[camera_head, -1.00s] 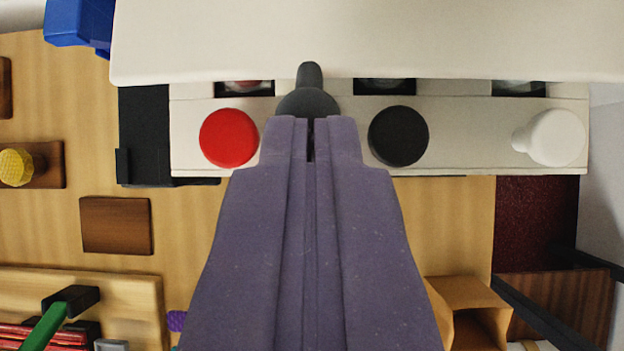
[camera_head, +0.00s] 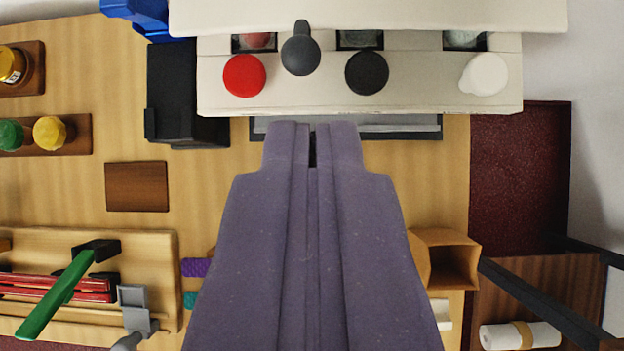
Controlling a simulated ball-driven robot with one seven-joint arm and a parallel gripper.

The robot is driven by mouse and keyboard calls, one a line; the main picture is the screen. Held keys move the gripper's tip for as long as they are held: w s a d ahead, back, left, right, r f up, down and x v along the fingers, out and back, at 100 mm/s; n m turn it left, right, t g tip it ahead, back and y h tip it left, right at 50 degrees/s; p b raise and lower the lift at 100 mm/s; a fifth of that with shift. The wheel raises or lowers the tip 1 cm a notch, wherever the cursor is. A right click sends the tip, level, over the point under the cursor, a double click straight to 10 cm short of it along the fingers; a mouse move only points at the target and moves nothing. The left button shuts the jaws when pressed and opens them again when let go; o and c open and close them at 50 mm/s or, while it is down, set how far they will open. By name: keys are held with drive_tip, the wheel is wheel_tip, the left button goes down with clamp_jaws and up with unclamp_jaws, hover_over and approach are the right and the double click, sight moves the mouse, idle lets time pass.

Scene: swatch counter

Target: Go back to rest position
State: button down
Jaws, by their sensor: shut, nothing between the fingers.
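My gripper (camera_head: 312,145) is purple, with its two fingers pressed together and nothing between them. It points up the picture, with its tips over the wooden counter (camera_head: 400,205), just below the cream-white machine (camera_head: 420,98). The machine bears a red knob (camera_head: 244,75), a dark grey lever knob (camera_head: 301,52), a black knob (camera_head: 367,72) and a white knob (camera_head: 484,75). The fingertips appear apart from all of these knobs. The gripper's body hides the middle of the lower counter.
A black box (camera_head: 185,95) stands left of the machine. A wooden block (camera_head: 137,186) lies at the left, above a wooden rack (camera_head: 150,250) with a green-handled tool (camera_head: 55,296). An open wooden box (camera_head: 446,260) and dark bars (camera_head: 540,302) are at the lower right. A dark red panel (camera_head: 520,180) lies right.

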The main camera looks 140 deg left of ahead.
drive_tip(key=s+r, duration=0.3)
drive_tip(key=s, duration=0.2)
drive_tip(key=w+a+r+n+t+b, duration=0.1)
drive_tip(key=w+a+r+t+b, duration=0.15)
drive_tip(key=a+r, duration=0.5)
drive_tip(key=w+a+r+t+b, duration=0.1)
drive_tip(key=w+a+r+b, duration=0.15)
drive_tip(key=a+r, duration=0.5)
drive_tip(key=s+a+r+t+b, duration=0.1)
drive_tip(key=s+a+r, duration=0.1)
drive_tip(key=a+r, duration=0.2)
drive_tip(key=s+a+r+t, duration=0.2)
drive_tip(key=a+r, duration=0.2)
drive_tip(key=r, duration=0.6)
drive_tip(key=s+a+r+t+b, duration=0.1)
drive_tip(key=s+a+r+t, duration=0.1)
drive_tip(key=r, duration=0.5)
drive_tip(key=shift+s+a+b, duration=0.35)
drive_tip(key=shift+s+a, duration=0.25)
drive_tip(key=shift+a, duration=0.4)
